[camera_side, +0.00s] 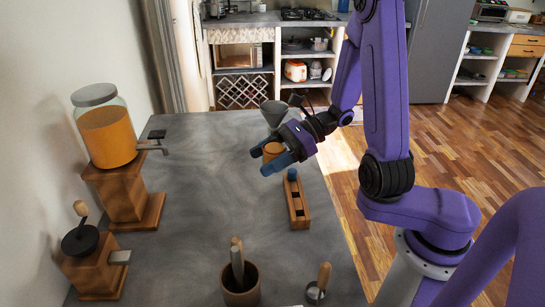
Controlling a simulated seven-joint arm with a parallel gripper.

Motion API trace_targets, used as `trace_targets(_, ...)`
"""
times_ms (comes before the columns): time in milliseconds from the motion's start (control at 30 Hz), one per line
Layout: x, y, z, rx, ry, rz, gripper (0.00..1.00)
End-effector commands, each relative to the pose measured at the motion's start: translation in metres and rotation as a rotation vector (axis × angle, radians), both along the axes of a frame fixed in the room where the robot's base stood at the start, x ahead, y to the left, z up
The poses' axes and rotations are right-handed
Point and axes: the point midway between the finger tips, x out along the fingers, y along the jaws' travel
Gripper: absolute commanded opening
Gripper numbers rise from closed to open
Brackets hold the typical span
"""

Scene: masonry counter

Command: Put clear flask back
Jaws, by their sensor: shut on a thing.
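My gripper (267,158) is held over the counter, just beyond the far end of a small wooden rack. Its blue fingers are shut on a small orange-brown thing (272,151), which looks like the clear flask with orange contents. The fingers hide part of it, and its outline is too small to be sure. The wooden rack (304,217) has dark open slots on top. A small blue-topped piece (291,174) stands at its far end, close below my gripper.
A grey funnel-shaped thing (275,112) is just behind my gripper. A glass jar dispenser (108,132) with orange contents and a wooden grinder (97,266) stand left. A brown cup (240,290) holding a stick and a small wooden-handled tool (320,284) are in front. Mid-counter is clear.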

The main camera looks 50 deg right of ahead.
Motion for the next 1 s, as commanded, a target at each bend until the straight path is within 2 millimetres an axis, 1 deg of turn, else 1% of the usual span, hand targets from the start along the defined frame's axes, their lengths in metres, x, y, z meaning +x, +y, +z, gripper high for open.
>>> trace_targets(333,0.012,0.003,-0.006,0.001,0.001,0.003,0.16)
trace_targets(667,0.048,0.010,-0.023,0.000,0.002,0.004,0.16)
trace_targets(700,0.054,0.011,-0.025,-0.001,0.001,0.004,0.16)
trace_targets(1000,0.078,0.016,-0.055,0.001,0.002,0.002,0.16)
